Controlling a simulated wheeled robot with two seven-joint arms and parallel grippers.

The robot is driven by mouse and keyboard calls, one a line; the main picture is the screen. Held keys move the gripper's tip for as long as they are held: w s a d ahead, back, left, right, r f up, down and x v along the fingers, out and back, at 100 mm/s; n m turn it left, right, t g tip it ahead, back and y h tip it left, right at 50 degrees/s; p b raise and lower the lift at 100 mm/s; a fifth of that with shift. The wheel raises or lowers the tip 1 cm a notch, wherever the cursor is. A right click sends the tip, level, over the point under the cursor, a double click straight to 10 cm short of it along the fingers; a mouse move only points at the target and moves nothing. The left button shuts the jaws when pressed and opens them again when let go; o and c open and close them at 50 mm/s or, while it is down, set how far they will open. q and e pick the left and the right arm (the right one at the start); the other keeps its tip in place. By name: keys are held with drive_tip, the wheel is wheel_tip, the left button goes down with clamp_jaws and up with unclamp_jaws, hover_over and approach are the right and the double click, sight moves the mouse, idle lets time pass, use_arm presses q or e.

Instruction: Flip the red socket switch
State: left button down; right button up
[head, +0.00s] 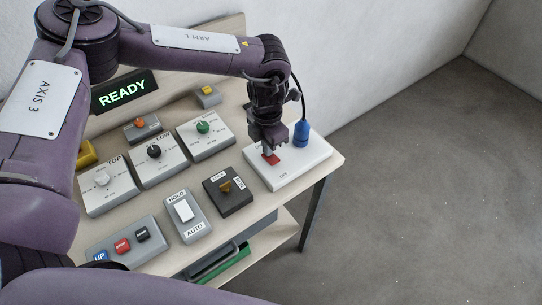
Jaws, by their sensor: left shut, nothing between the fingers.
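The red socket switch (272,159) is on a white socket block (296,174) at the right end of the table. A blue plug (301,133) with a black cable stands in the same block, behind and to the right of the switch. My left gripper (268,150) reaches down from above with its fingers shut and empty. Its fingertips are at the red switch and cover part of it. I cannot tell whether they touch it, or which way the switch is tipped. My right gripper is not in view.
The table (160,208) also holds a black panel with a brown knob (228,191), a HOLD/AUTO rocker (184,210), a button box (126,241) and several dial boxes. A READY display (124,93) stands behind. Bare floor lies to the right.

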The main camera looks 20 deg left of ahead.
use_arm(q)
drive_tip(key=shift+r, duration=0.1)
wheel_tip(320, 180, up, 7)
drive_tip(key=p, duration=0.5)
drive_tip(key=shift+s, duration=0.1)
idle(0.6)
